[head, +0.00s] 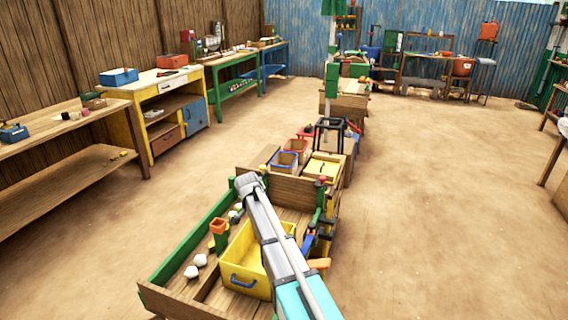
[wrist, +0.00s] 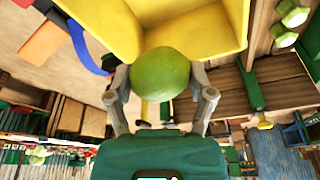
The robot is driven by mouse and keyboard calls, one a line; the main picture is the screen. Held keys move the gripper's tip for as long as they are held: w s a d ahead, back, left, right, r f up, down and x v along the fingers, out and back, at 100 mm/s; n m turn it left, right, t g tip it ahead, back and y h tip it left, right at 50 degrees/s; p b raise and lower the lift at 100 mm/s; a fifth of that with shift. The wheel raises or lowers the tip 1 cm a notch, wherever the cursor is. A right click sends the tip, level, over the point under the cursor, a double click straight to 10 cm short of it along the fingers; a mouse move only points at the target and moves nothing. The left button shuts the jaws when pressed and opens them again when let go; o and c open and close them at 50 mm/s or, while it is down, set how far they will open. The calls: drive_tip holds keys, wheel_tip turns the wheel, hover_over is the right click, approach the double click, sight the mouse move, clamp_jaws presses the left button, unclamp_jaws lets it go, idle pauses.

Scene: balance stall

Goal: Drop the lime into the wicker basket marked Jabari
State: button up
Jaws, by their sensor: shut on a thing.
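My gripper (wrist: 160,88) is shut on a lime (wrist: 160,70), a rough green ball held between its two grey fingers. In the wrist view, a yellow bin (wrist: 205,25) shows just beyond the lime; I cannot tell how far apart they are. In the head view, a yellow bin with a blue handle (head: 247,262) stands in the wooden stall, partly behind my arm. My gripper and the lime are hidden in the head view. I see no wicker basket and can read no name Jabari.
Workbenches (head: 62,130) line the left wall. The floor (head: 440,190) at right is clear.

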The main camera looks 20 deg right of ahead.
wheel_tip(320, 180, up, 12)
drive_tip(key=p, duration=1)
drive_tip(key=shift+f, duration=0.15)
drive_tip(key=shift+d, duration=0.1)
